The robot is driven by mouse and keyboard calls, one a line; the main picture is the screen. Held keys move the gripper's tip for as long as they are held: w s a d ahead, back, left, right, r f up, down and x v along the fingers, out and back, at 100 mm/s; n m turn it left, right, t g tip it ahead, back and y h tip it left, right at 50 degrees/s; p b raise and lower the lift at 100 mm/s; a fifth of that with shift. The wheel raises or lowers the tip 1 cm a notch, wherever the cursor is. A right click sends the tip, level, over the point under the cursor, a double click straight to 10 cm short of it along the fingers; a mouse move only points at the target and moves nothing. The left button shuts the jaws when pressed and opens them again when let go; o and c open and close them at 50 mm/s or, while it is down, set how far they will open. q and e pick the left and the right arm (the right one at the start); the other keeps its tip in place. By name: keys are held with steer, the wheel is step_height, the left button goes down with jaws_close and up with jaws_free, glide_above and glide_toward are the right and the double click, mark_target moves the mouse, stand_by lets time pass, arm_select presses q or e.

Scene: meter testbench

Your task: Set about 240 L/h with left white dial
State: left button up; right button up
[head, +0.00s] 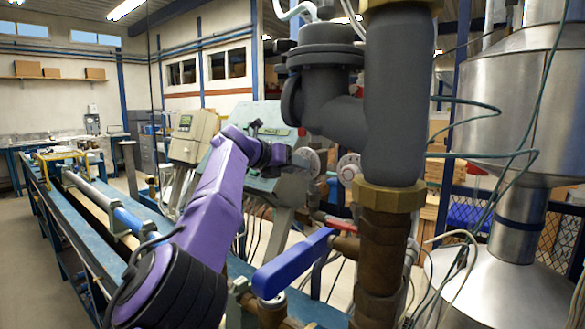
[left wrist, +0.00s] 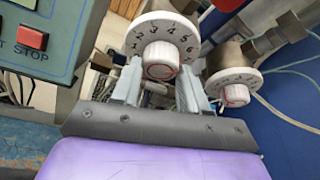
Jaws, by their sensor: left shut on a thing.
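The left white dial (left wrist: 163,30) faces me in the left wrist view, with black numbers around its rim and a white centre knob with a red mark. My left gripper (left wrist: 160,75) has one finger on each side of this knob and is shut on it. In the head view the left dial (head: 309,164) shows just right of my left gripper (head: 291,158), partly covered by it. The right white dial (left wrist: 235,76) is to the right, clear of the fingers; it also shows in the head view (head: 349,169). My right gripper is not in view.
A panel with a red STOP button (left wrist: 33,37) is left of the dials. Thick grey pipe (head: 393,95) and a blue lever handle (head: 292,262) stand in the foreground. A blue bench (head: 75,225) runs along the left. A large metal vessel (head: 520,110) stands at the right.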

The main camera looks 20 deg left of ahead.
arm_select(q)
steer(key=shift+r, duration=0.1)
stand_by(0.4)
steer(key=o, duration=1.1)
steer(key=shift+c, duration=0.2)
steer(key=b+v, duration=0.4)
steer(key=v, duration=0.6)
steer(key=shift+s+b, duration=0.15)
steer(key=shift+b, duration=0.25)
steer(key=shift+a, duration=0.2)
